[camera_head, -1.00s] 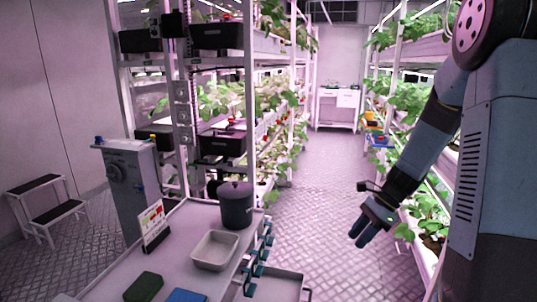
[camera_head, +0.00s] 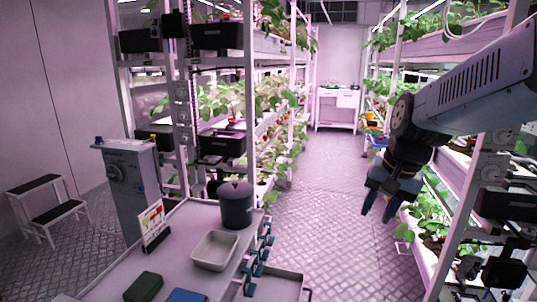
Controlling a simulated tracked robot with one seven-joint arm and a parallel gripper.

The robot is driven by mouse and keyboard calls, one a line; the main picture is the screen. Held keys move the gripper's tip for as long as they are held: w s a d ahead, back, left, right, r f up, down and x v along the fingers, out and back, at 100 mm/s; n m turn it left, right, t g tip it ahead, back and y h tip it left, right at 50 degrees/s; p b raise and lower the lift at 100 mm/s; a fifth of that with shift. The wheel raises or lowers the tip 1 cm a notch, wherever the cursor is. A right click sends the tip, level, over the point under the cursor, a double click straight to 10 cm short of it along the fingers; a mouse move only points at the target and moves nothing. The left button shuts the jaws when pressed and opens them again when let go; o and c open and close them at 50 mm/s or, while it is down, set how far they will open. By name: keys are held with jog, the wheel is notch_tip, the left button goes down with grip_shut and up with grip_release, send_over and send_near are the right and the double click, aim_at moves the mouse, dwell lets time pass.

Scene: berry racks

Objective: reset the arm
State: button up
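My gripper (camera_head: 377,214) hangs at the right side of the aisle, pointing down, beside the right-hand berry rack. Its two dark blue fingers are spread apart with a gap between them, and nothing shows in that gap. My arm comes in from the right edge, with the forearm raised and nearly level and the wrist bent downward. The gripper is clear of the floor and apart from the cart; whether it touches any rack leaves cannot be told.
A grey cart (camera_head: 187,241) at the front holds a white tray (camera_head: 215,250), a dark lidded pot (camera_head: 235,205) and a sign (camera_head: 153,226). Plant racks line both sides. A step stool (camera_head: 47,208) stands left. The aisle floor (camera_head: 322,200) is clear to the white table (camera_head: 337,108).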

jog(key=s+r+n+t+h, duration=0.1)
jog(key=s+r+n+t, duration=0.2)
jog(key=s, duration=0.4)
jog(key=shift+s+d+r+n, duration=0.15)
jog(key=shift+d+r+n, duration=0.1)
jog(key=shift+r+n, duration=0.7)
jog(key=shift+a, duration=0.1)
